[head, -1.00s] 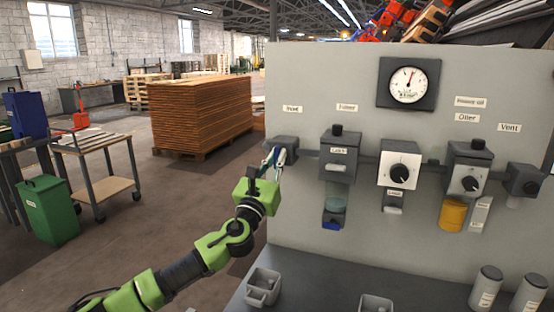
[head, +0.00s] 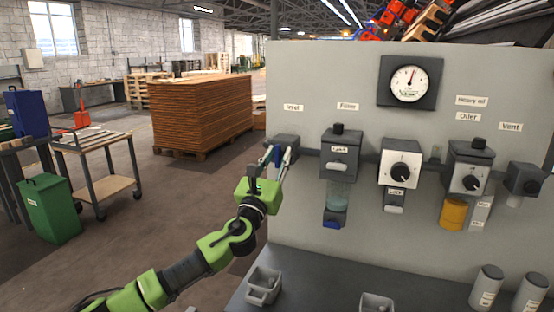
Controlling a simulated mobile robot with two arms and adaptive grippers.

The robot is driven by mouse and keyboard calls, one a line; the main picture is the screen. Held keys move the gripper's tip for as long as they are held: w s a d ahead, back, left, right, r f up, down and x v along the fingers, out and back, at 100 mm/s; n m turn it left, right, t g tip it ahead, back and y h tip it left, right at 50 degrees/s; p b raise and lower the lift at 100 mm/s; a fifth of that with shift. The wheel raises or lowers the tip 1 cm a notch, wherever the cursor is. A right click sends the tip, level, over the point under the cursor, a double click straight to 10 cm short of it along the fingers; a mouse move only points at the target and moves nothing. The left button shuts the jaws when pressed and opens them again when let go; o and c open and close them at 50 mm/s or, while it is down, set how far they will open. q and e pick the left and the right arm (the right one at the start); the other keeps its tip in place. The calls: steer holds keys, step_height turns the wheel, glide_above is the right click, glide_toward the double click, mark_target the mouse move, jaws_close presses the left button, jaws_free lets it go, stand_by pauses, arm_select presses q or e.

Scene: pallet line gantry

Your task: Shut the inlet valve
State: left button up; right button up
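The inlet valve is a dark grey block (head: 287,143) at the left end of the panel, under a small label that seems to read Inlet (head: 293,107). A narrow blue piece, which looks like its lever, (head: 277,154) stands close to upright at the block's left front. My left gripper (head: 278,152) is at the valve, with its fingers apart on either side of the blue piece. Whether a finger touches it is not clear. The fingers partly hide the valve's lower left. My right gripper is not in view.
To the right are the filter (head: 340,160), a white-faced knob unit (head: 400,164), the oiler (head: 468,168), the vent (head: 523,180) and a gauge (head: 409,83). Grey bins (head: 263,286) and canisters (head: 488,284) stand on the bench below. Open floor lies left of the panel.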

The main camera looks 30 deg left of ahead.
arm_select(q)
steer(key=v, duration=1.2)
stand_by(0.5)
